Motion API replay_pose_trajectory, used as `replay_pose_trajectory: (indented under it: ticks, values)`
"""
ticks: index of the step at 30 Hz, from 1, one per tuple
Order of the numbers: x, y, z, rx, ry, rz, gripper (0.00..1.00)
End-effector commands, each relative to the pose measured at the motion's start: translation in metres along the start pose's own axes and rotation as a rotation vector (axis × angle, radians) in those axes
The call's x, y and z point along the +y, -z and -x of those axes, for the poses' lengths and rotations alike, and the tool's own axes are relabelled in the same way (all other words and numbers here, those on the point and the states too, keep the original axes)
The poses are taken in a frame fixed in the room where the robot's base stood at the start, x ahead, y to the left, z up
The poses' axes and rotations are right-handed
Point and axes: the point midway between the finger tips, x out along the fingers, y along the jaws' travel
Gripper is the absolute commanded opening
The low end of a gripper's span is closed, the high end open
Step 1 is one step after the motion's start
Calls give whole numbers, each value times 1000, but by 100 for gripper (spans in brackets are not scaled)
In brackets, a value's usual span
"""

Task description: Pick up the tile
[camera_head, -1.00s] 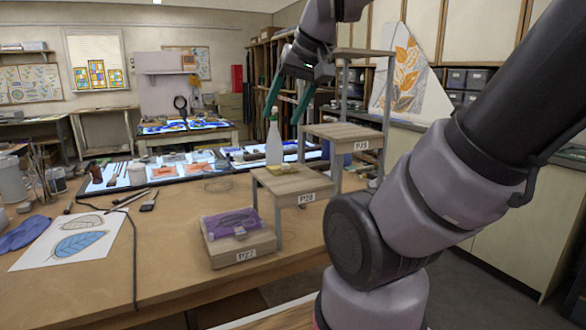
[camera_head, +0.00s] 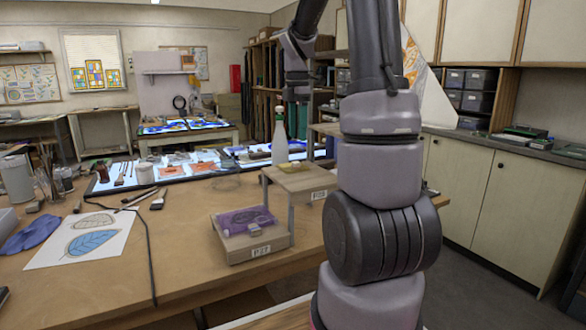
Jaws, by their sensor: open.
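I cannot tell for sure which piece is the tile. A flat purple translucent piece (camera_head: 243,219) lies on the low wooden stand P27 (camera_head: 262,242), with a small pale object on it. A small yellowish flat piece (camera_head: 292,167) lies on the taller stand P28 (camera_head: 318,182), beside a pale bottle (camera_head: 280,140). My gripper (camera_head: 298,137) is open and points down behind stand P28, just right of the bottle. Its teal fingers show nearly edge-on, and I see nothing between them. My arm hides the right part of P28 and much of stand P29.
A lit panel (camera_head: 180,171) with coloured glass pieces lies along the table's back. A leaf drawing (camera_head: 85,240), a blue cloth (camera_head: 30,233), brushes and a black cord (camera_head: 147,255) lie on the left. The wooden table (camera_head: 175,275) is bare at front centre.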

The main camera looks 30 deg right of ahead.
Motion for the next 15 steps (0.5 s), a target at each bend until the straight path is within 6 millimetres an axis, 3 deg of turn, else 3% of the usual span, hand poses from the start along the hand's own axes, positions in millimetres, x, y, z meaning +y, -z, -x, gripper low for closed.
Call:
replay_pose_trajectory:
  ticks: [3, 11, 15]
  values:
    - [-1, 1, -20, 0, 3, 0, 62]
    - [-1, 2, -42, 0, 0, 0, 62]
    - [-2, 6, -64, 1, 2, 0, 62]
